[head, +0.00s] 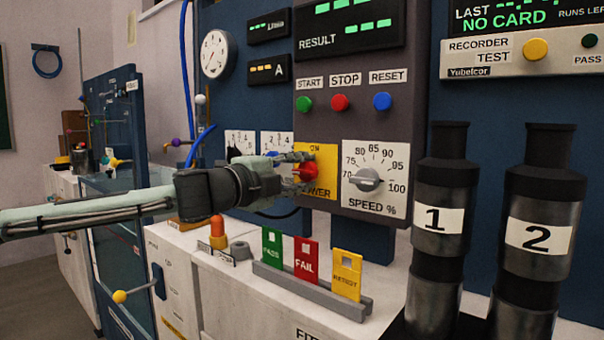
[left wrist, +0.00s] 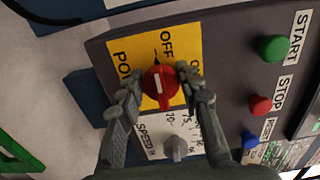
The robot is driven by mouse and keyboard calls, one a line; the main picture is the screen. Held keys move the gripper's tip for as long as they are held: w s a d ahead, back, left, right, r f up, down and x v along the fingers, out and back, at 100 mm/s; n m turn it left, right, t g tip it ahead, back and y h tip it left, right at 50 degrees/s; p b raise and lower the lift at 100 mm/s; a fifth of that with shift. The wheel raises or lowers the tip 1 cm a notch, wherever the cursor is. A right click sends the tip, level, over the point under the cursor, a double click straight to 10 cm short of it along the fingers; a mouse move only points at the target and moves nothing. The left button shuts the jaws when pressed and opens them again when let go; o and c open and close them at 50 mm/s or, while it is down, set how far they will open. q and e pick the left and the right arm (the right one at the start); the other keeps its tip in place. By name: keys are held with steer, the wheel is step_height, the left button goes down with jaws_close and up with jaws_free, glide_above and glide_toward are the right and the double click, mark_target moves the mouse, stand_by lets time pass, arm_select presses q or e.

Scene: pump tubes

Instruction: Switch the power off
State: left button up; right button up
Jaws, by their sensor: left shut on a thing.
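The red power knob (head: 309,173) sits on a yellow plate (head: 322,157) on the grey control panel. In the left wrist view the knob (left wrist: 161,82) has a white line that runs roughly toward the OFF word (left wrist: 167,43). The ON word is partly hidden by a finger. My left gripper (head: 294,170) reaches in from the left. In the left wrist view its two fingers (left wrist: 162,92) are on either side of the knob, shut on it. My right gripper is not in view.
The speed dial (head: 368,180) is right of the power plate. Green START (head: 304,103), red STOP (head: 340,102) and blue RESET (head: 382,101) buttons sit above. A card rack (head: 312,292) stands below. Tall cylinders 1 (head: 438,265) and 2 (head: 541,275) stand at the right front.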

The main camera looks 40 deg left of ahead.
arm_select(q)
steer(key=o, duration=1.2)
steer(key=shift+c, duration=0.2)
steer(key=s+a, duration=0.1)
steer(key=s, duration=1.1)
